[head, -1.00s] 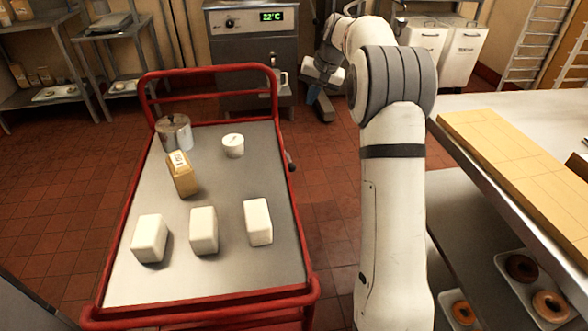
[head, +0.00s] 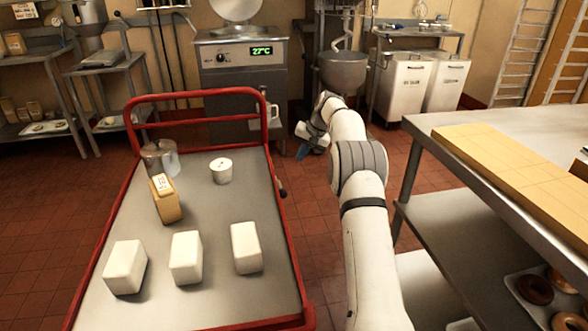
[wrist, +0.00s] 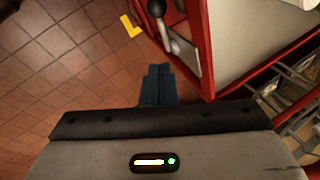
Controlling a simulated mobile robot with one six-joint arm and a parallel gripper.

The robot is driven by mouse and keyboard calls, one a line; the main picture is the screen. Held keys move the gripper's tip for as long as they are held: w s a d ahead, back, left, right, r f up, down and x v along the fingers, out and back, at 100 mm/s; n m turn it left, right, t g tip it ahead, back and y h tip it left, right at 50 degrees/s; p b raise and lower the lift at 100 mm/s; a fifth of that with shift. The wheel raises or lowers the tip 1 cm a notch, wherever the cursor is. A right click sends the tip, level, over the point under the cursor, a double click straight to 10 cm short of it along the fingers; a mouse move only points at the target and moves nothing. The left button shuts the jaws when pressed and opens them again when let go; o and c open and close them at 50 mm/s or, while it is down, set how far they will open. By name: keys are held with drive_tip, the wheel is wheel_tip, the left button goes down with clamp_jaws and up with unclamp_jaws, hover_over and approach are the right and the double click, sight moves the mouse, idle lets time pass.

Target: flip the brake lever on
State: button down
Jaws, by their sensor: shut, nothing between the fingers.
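The brake lever (head: 282,192) is a small dark knob on the right side of the red-framed cart (head: 285,225). In the wrist view the lever (wrist: 157,9) shows a dark round knob and a short arm beside a pale plate on the cart's red side; its knob is partly cut off by the top edge. My gripper (head: 303,150) is beyond the lever, to the right of the cart, pointing down. In the wrist view its blue fingers (wrist: 158,85) are together and empty, below the lever in the picture and apart from it.
The cart top carries white blocks (head: 186,258), a tan package (head: 165,198), a metal pot (head: 159,158) and a white tub (head: 221,171). A steel table (head: 430,130) stands at right. A yellow corner mark (wrist: 131,27) shows near the lever.

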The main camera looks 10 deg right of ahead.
drive_tip(key=b, duration=0.2)
approach(280, 187)
drive_tip(key=w+d+f, duration=0.1)
drive_tip(key=f, duration=0.1)
drive_tip(key=shift+s+a+f+b, duration=0.35)
drive_tip(key=shift+a+f, duration=0.1)
drive_tip(key=shift+f, duration=0.15)
drive_tip(key=shift+s+a+f+b, duration=0.3)
drive_tip(key=shift+s+a+f, duration=0.15)
drive_tip(key=shift+f, duration=0.2)
drive_tip(key=shift+d+f+b, duration=0.1)
drive_tip(key=shift+f+b, duration=0.05)
drive_tip(key=shift+b, duration=0.2)
